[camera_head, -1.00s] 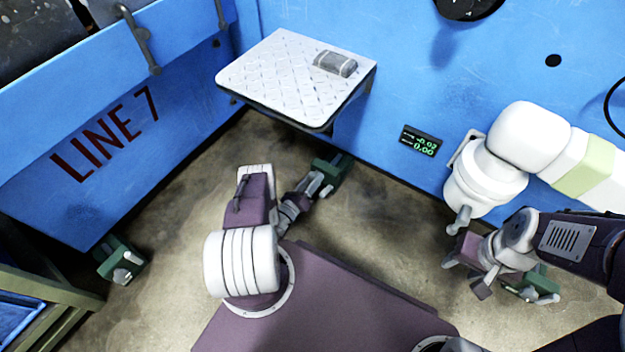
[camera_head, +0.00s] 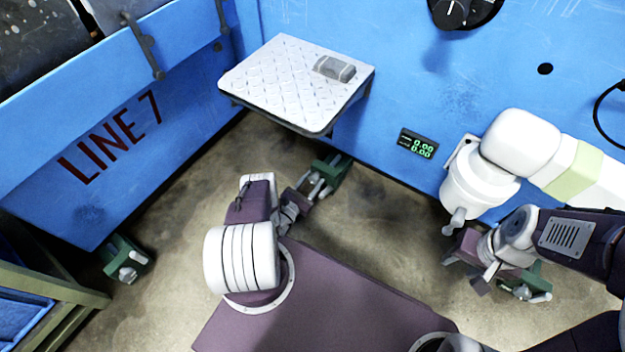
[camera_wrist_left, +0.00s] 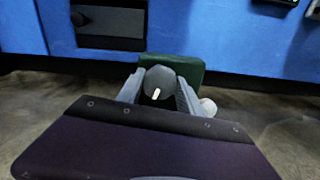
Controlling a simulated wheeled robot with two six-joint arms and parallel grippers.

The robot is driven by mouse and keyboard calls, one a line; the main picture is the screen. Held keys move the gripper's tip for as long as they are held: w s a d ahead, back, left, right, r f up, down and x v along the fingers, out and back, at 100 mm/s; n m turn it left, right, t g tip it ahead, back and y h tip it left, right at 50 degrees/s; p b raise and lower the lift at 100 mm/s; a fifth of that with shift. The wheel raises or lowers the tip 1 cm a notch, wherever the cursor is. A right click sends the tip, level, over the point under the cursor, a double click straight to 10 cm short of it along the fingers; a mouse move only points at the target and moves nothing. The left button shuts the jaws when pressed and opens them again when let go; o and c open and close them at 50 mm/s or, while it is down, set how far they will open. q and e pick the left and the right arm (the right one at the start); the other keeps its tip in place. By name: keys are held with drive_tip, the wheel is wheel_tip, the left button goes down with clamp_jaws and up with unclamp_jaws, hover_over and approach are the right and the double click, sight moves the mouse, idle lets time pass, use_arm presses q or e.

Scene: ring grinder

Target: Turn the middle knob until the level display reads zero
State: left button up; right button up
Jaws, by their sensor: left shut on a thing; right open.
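The middle knob (camera_wrist_left: 158,82) is a round grey dial with a white mark pointing down, on a green foot block (camera_wrist_left: 186,65); the block also shows in the head view (camera_head: 341,166). My left gripper (camera_head: 322,186) is shut on the knob, one finger on each side, as the left wrist view shows. The level display (camera_head: 418,144) on the blue machine wall shows two green lines, both reading 0.00. My right gripper (camera_head: 465,271) is open and empty, low at the right, near the right foot.
A left green foot block (camera_head: 118,250) and a right one (camera_head: 538,276) stand on the floor. A white plate shelf (camera_head: 285,75) with a grey block (camera_head: 335,68) juts out above my left gripper. A white pipe (camera_head: 480,192) with a lever stands near my right arm.

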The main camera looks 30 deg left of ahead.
use_arm(q)
drive_tip(key=shift+m, duration=1)
drive_tip(key=o, duration=1.4)
